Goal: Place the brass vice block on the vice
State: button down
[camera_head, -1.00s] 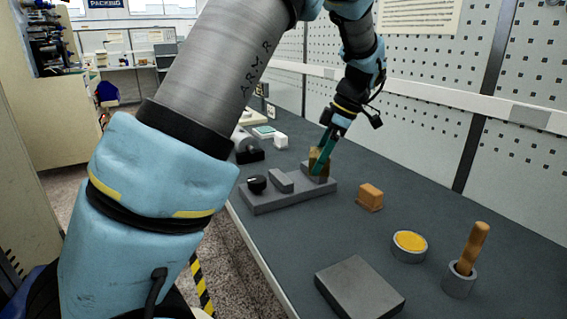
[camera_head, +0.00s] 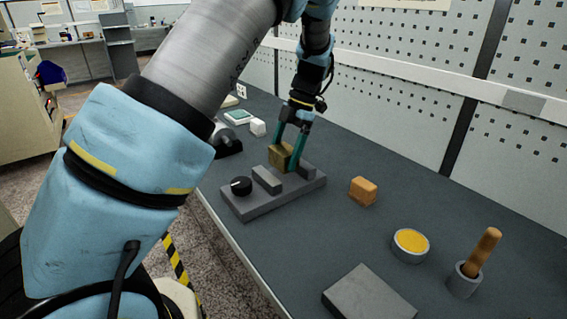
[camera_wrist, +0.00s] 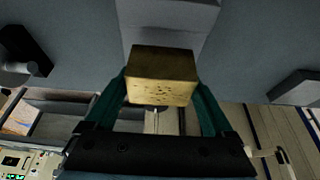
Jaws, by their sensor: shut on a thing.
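The brass vice block (camera_head: 280,156) is between the teal fingers of my gripper (camera_head: 286,158), which is shut on it. In the wrist view the block (camera_wrist: 161,76) sits tilted between the fingertips. The vice (camera_head: 262,204) is a long grey base with two raised grey jaws and a black knob at its near-left end. The block is over the vice, about in line with the gap between the jaws. I cannot tell whether its lower edge touches the vice. A grey face (camera_wrist: 168,22) beyond the block in the wrist view seems part of the vice.
An orange-brown block (camera_head: 362,191), a round dish with yellow contents (camera_head: 410,243), a wooden-handled tool in a grey cup (camera_head: 464,284) and a grey slab (camera_head: 368,297) stand to the right. Small items, including a white one (camera_head: 257,127), lie behind the vice. A pegboard wall (camera_head: 410,95) backs the bench.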

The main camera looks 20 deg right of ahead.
jog(key=shift+f+p, duration=0.4)
jog(key=shift+f, duration=1.35)
grip_release()
jog(key=shift+f, duration=0.15)
